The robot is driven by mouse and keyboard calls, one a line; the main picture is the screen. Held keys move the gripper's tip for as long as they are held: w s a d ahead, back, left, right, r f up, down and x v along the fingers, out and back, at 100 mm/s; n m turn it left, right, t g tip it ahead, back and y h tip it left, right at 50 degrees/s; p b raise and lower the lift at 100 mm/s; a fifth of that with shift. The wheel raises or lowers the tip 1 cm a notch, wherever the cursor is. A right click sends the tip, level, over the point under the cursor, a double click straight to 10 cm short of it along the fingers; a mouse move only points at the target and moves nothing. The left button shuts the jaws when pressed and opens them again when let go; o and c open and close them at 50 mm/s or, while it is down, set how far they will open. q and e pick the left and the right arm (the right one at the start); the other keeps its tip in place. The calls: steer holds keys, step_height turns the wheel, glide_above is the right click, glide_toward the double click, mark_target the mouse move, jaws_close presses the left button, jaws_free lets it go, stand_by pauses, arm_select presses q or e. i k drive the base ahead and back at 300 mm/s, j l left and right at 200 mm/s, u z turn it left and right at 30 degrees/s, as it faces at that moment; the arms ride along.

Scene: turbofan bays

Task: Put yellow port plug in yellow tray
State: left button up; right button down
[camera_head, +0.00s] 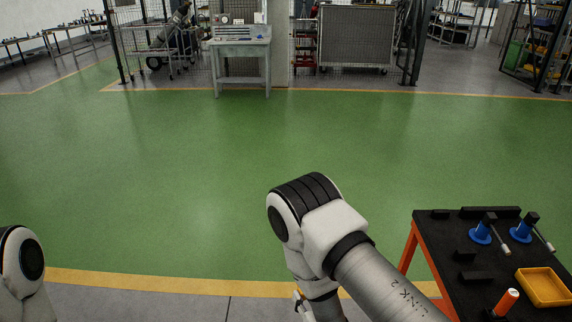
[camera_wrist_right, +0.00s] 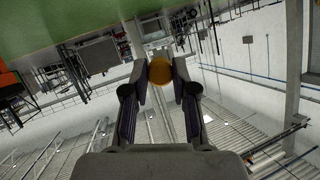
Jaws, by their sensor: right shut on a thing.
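The yellow port plug (camera_wrist_right: 160,70) shows in the right wrist view as a round, amber-yellow end between my fingertips. My right gripper (camera_wrist_right: 159,80) is shut on it and holds it up, with distant walls and racks behind. In the head view my right arm hides most of that gripper, and I do not see the plug there. The yellow tray (camera_head: 543,287) lies at the right on the black-topped table, looks empty, and is well apart from my right arm's elbow. Of my left arm only a joint shows at the left edge; its gripper is out of view.
The black table (camera_head: 438,240) on orange legs also bears two blue-based tools (camera_head: 480,232), several black blocks (camera_head: 466,256) and an orange cylinder (camera_head: 507,301) close to the tray. The green floor (camera_head: 180,180) ahead is clear. A grey workbench (camera_head: 241,48) stands far back.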

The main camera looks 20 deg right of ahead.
mark_target(548, 294)
steer(key=k+l+u, duration=0.2)
steer(key=k+u, duration=1.1)
steer(key=k+j+u, duration=0.25)
steer(key=k+u, duration=0.15)
steer(key=k+l, duration=0.15)
steer(key=k, duration=0.25)
steer(key=z, duration=0.45)
steer(key=k+l+z, duration=0.1)
steer(key=z, duration=0.4)
steer(key=l+z, duration=0.15)
steer(key=z, duration=0.3)
steer(key=k+l+z, duration=0.1)
steer(key=z, duration=0.35)
steer(key=l+z, duration=0.15)
steer(key=z, duration=0.35)
